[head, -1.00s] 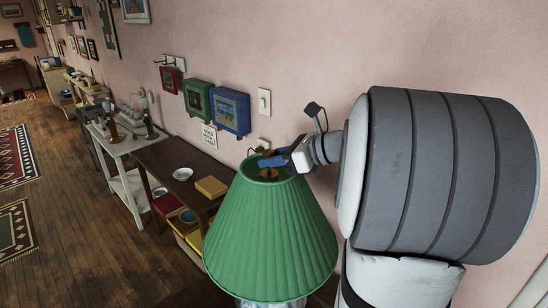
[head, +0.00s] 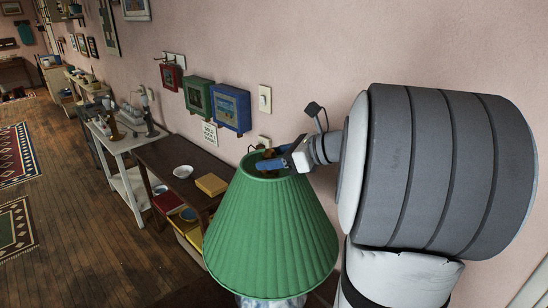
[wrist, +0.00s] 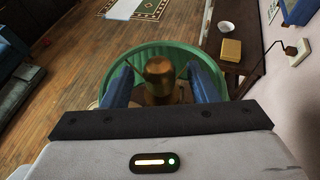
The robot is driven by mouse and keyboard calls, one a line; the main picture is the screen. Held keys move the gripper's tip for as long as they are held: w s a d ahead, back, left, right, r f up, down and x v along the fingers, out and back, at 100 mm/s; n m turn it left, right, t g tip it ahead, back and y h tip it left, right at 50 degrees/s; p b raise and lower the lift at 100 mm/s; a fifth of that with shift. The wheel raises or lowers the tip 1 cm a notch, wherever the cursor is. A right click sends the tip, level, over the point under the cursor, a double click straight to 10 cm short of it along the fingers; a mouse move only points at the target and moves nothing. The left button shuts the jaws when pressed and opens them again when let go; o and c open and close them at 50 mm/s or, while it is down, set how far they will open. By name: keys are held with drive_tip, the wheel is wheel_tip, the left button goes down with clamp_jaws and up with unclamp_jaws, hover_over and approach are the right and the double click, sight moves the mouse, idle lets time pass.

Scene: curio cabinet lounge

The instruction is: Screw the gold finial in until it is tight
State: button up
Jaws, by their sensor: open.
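The gold finial (wrist: 159,77) stands upright at the top centre of the green lampshade (head: 270,225). In the wrist view it sits between the two blue fingers of my gripper (wrist: 162,88), with a finger on each side. The fingers are open and a small gap shows beside the finial. In the head view my gripper (head: 270,164) reaches in from the right at the shade's top opening and hides most of the finial. The finial's lower end and thread are hidden.
A dark wooden shelf table (head: 157,152) with a white bowl (head: 183,171) and a yellow box (head: 211,185) stands left of the lamp. Small framed boxes (head: 230,108) and a light switch (head: 264,100) are on the pink wall close behind. Wooden floor lies open at left.

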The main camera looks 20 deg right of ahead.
drive_tip(key=b+v, duration=0.1)
drive_tip(key=v, duration=0.6)
drive_tip(key=shift+s+d+r, duration=0.15)
drive_tip(key=shift+s+d, duration=0.1)
